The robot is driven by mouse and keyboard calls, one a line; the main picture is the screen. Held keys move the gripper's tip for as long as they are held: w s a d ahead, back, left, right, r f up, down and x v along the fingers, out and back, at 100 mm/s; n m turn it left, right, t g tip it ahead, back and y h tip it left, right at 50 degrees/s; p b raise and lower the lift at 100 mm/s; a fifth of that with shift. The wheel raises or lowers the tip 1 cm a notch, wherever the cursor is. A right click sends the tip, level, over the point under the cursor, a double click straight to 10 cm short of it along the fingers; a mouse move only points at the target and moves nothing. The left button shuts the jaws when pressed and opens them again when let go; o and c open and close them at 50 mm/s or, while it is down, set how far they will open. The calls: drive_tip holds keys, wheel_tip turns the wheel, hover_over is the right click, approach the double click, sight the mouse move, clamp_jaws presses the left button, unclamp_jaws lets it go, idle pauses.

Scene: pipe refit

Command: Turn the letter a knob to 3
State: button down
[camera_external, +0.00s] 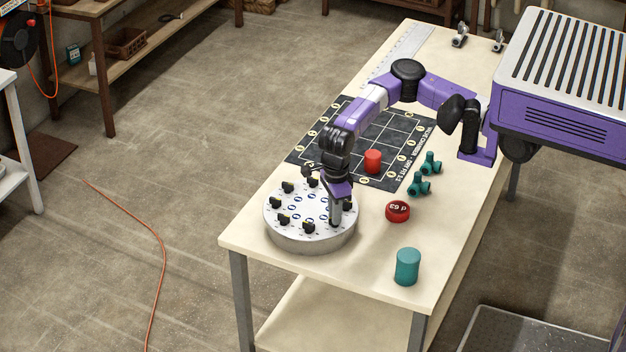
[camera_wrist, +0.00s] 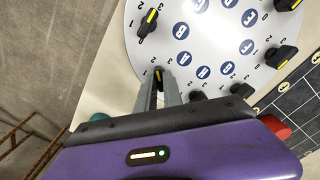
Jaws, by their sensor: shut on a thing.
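The round grey dial plate (camera_external: 303,243) sits at the near left end of the table, with several black knobs around its rim and blue letter badges inside. In the wrist view, my gripper (camera_wrist: 160,88) points at the plate's edge, its two fingers closed on one black knob (camera_wrist: 158,74) with a yellow stripe. The fingers hide most of that knob, and I cannot tell its exact setting. In the external view, my gripper (camera_external: 336,215) reaches down onto the plate's right side.
A black gridded mat (camera_external: 330,140) lies behind the plate with a red cylinder (camera_external: 373,161) on it. To the right are teal pipe fittings (camera_external: 419,184), a red round cap (camera_external: 397,211) and a teal cylinder (camera_external: 407,266). The table's front left corner is clear.

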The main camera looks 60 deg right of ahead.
drive_tip(key=m+b, duration=0.2)
drive_tip(key=m, duration=0.3)
drive_tip(key=shift+m+b, duration=0.85)
drive_tip(key=shift+m, duration=0.85)
drive_tip(key=c, duration=1.5)
unclamp_jaws()
drive_tip(key=shift+r, duration=0.1)
wheel_tip(320, 180, up, 8)
drive_tip(key=shift+f+p, duration=0.15)
drive_tip(key=shift+p, duration=0.3)
